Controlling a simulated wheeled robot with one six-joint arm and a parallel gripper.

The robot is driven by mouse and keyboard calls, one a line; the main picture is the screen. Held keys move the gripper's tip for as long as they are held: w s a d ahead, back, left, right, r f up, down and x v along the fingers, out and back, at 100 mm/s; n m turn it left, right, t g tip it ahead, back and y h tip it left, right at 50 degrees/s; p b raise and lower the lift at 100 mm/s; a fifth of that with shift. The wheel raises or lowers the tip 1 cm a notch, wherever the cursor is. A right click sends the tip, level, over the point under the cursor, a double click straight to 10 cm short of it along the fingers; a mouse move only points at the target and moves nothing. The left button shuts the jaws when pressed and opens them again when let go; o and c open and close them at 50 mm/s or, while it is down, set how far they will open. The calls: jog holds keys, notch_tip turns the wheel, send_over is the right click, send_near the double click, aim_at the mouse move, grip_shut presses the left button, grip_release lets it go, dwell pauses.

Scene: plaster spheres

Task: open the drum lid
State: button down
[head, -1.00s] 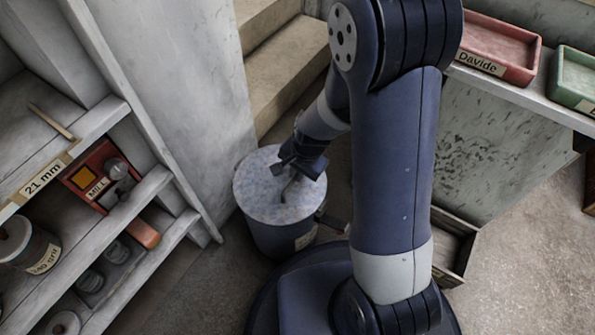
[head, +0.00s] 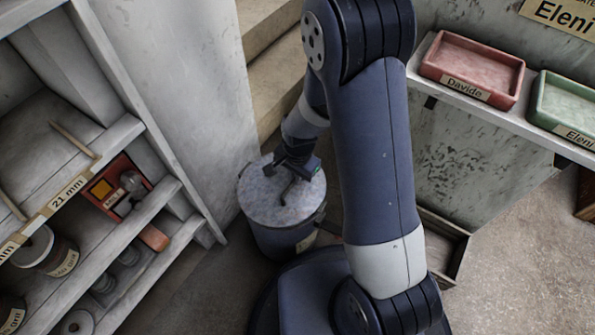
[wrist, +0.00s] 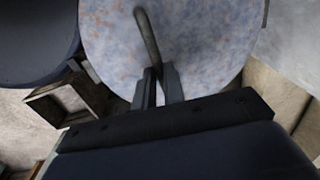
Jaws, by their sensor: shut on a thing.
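The drum (head: 275,238) is a dark blue-grey bucket with a pale label, standing on the floor by the grey wall. Its round lid (head: 258,203), speckled pale blue and rust, lies over the drum's top. A thin dark bent handle (head: 289,188) stands on the lid. My gripper (head: 300,172) is over the lid and shut on the handle. In the wrist view the handle (wrist: 147,35) runs down between the fingertips of my gripper (wrist: 158,78), with the lid (wrist: 205,45) behind it. The part of the handle between the fingers is hidden.
A grey shelf unit (head: 150,130) with jars and a red box (head: 117,187) stands left. Pale steps (head: 270,70) rise behind the drum. A ledge with a red tray (head: 472,65) and a green tray (head: 565,105) is right. An open wooden crate (head: 445,240) is low beside my arm.

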jog(key=r+p, duration=0.1)
jog(key=a+r+p, duration=0.1)
jog(key=p, duration=0.1)
jog(key=w+r+h+p, duration=0.1)
jog(key=shift+a+r+g, duration=0.1)
jog(key=shift+a+g, duration=0.15)
jog(key=shift+g, duration=0.15)
jog(key=w+a+r+p, duration=0.2)
jog(key=w+a+r, duration=0.1)
jog(key=a, duration=0.3)
jog(key=w+a+r+p, duration=0.3)
jog(key=w+a, duration=0.3)
jog(key=shift+w+r, duration=0.2)
jog(key=shift+r, duration=0.05)
jog(key=shift+a, duration=0.1)
